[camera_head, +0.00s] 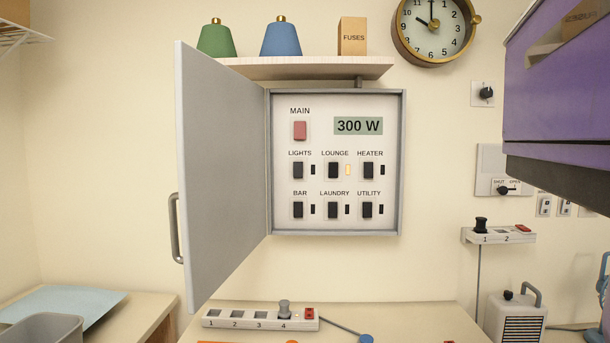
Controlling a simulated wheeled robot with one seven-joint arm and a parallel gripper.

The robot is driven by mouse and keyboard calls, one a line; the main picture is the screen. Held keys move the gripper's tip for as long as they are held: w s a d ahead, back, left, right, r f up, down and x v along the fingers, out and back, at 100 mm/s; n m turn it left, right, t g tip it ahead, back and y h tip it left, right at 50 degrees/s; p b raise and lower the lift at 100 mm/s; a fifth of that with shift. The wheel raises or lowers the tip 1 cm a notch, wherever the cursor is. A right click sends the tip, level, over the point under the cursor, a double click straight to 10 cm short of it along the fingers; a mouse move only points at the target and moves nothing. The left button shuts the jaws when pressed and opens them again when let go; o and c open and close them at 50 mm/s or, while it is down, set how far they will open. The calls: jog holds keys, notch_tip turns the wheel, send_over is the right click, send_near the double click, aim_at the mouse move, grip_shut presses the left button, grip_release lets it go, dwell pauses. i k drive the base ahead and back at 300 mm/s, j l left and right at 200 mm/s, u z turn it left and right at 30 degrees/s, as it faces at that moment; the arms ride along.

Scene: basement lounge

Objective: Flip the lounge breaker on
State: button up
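The breaker panel (397,160) is on the back wall, with its grey door (220,170) swung open to the left. The black lounge breaker (333,170) is in the middle of the upper row, under the label LOUNGE. The display (358,126) reads 300 W. The red main switch (300,130) is at the upper left of the panel. The exact tilt of the lounge rocker is too small to tell. My gripper is not in view.
A shelf (300,70) with two bell shapes and a FUSES box is above the panel. A power strip (260,318) lies on the counter below. A purple cabinet (560,90) juts in at the right. The space before the panel is clear.

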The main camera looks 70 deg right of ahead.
aim_at(333, 166)
jog(key=z, duration=1.55)
